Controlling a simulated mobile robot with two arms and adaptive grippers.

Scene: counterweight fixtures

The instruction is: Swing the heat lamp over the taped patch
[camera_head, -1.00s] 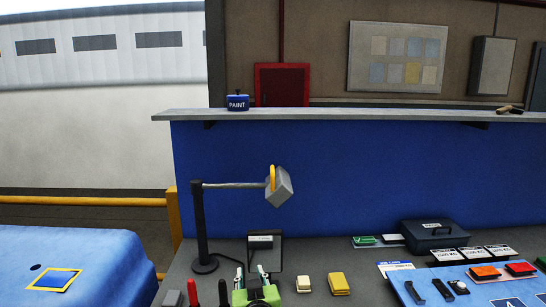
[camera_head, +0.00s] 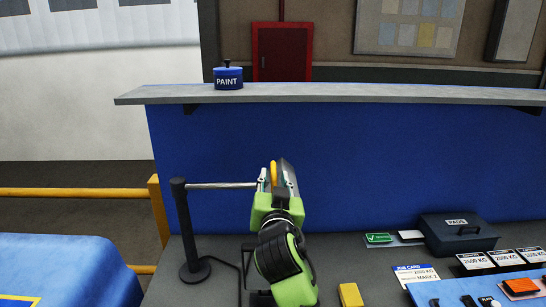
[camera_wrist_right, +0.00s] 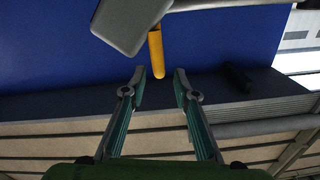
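The heat lamp has a black post (camera_head: 186,232), a grey horizontal arm (camera_head: 222,185) and a grey head with a yellow handle (camera_head: 273,172). In the right wrist view the grey head (camera_wrist_right: 130,22) and handle (camera_wrist_right: 156,50) also show. My right gripper (camera_head: 274,184) is raised at the lamp head and partly covers it. In the wrist view its fingers (camera_wrist_right: 160,84) are apart, with the handle's end at the gap between the tips; I see no grip on it. Only a bit of yellow tape from the taped patch (camera_head: 14,298) shows at the lower left. My left gripper is out of view.
A shelf (camera_head: 330,93) with a paint pot (camera_head: 228,76) tops the blue wall. A grey case (camera_head: 456,234), cards and a yellow block (camera_head: 351,294) are on the bench at right.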

